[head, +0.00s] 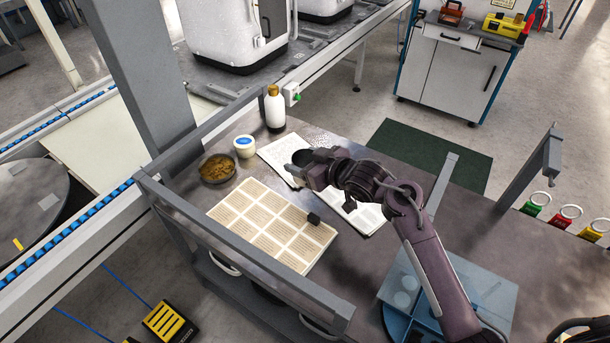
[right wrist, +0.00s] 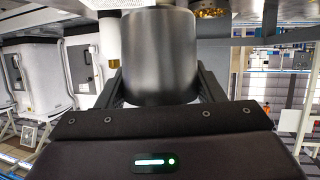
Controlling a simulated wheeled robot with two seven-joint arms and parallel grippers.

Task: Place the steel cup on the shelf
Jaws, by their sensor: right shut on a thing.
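The steel cup (right wrist: 160,55) fills the middle of the right wrist view, a plain dark grey metal cylinder between the two fingers. My right gripper (right wrist: 160,88) is shut on it. In the head view my right gripper (head: 306,167) reaches in from the lower right above the table, over the printed sheets. Only a small dark part of the cup (head: 301,157) shows there at the fingertips. I cannot tell clearly which surface is the shelf. My left gripper is not in view.
On the grey table (head: 385,255) are a white bottle (head: 275,110), a small white jar (head: 244,147), a bowl of brown bits (head: 216,168) and a label sheet (head: 270,225) bearing a small black block (head: 313,219). A grey rail (head: 240,255) and post (head: 140,75) edge the left side. A blue clear tray (head: 490,295) lies right.

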